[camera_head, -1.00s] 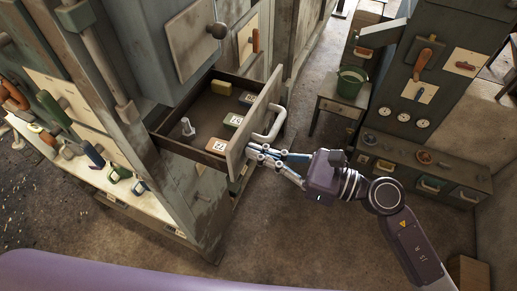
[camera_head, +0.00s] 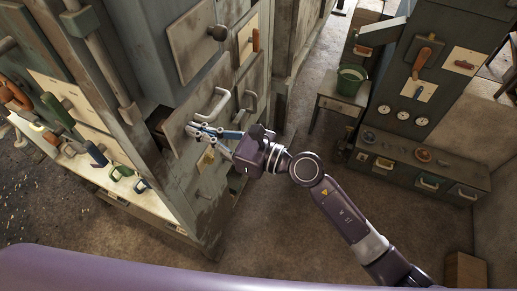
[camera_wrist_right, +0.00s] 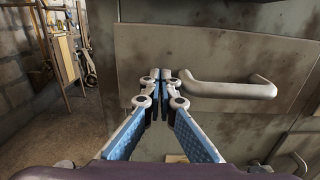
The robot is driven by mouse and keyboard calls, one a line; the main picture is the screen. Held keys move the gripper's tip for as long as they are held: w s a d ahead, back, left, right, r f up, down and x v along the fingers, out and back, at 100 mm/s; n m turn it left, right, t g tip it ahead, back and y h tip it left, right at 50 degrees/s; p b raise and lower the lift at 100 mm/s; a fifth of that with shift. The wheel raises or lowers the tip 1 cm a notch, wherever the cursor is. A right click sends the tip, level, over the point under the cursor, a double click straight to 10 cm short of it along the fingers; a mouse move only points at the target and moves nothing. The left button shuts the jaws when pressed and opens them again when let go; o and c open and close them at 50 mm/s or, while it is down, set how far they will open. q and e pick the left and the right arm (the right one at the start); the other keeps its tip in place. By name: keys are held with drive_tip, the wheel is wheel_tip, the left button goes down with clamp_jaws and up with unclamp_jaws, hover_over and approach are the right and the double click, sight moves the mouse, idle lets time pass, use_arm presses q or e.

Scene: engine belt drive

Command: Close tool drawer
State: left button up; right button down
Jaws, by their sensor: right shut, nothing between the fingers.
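In the right wrist view, the shut fingertips (camera_wrist_right: 161,76) are just left of the handle (camera_wrist_right: 222,90), against or very near the panel (camera_wrist_right: 210,50). My left gripper is not in view.
Other handled drawers are beside and below on the cabinet (camera_head: 205,200). A workbench with tools (camera_head: 115,185) is at the left. A green bucket (camera_head: 350,82) stands on a small table, with a low gauge bench (camera_head: 420,175) at the right. The floor between is clear.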

sight(184, 125)
drive_tip(key=x, duration=0.4)
drive_tip(key=shift+r, duration=0.2)
drive_tip(key=shift+w, duration=0.1)
